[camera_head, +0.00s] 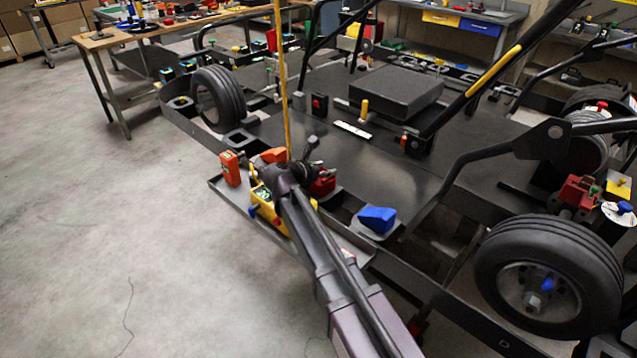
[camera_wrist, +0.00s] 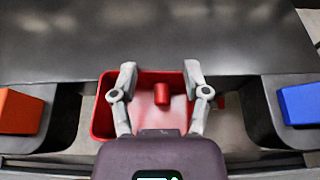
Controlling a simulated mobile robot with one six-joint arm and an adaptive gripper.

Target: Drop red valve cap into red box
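The red box (camera_wrist: 103,112) is an open tray below my gripper in the wrist view. In the head view the red box (camera_head: 323,187) shows beside my gripper, partly hidden by it. The red valve cap (camera_wrist: 162,94) is a small red cylinder seen inside the box outline, between my fingers and touching neither. I cannot tell whether it rests on the box floor or is above it. My gripper (camera_wrist: 160,74) is open, with fingers spread over the box. In the head view my arm covers part of this area.
A blue block (camera_head: 377,219) stands right of the red box, and an orange block (camera_wrist: 18,111) left of it. A yellow box (camera_head: 264,206) and an orange-red box (camera_head: 230,168) stand along the kart's edge. A yellow upright pole (camera_head: 282,80) rises close to my gripper.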

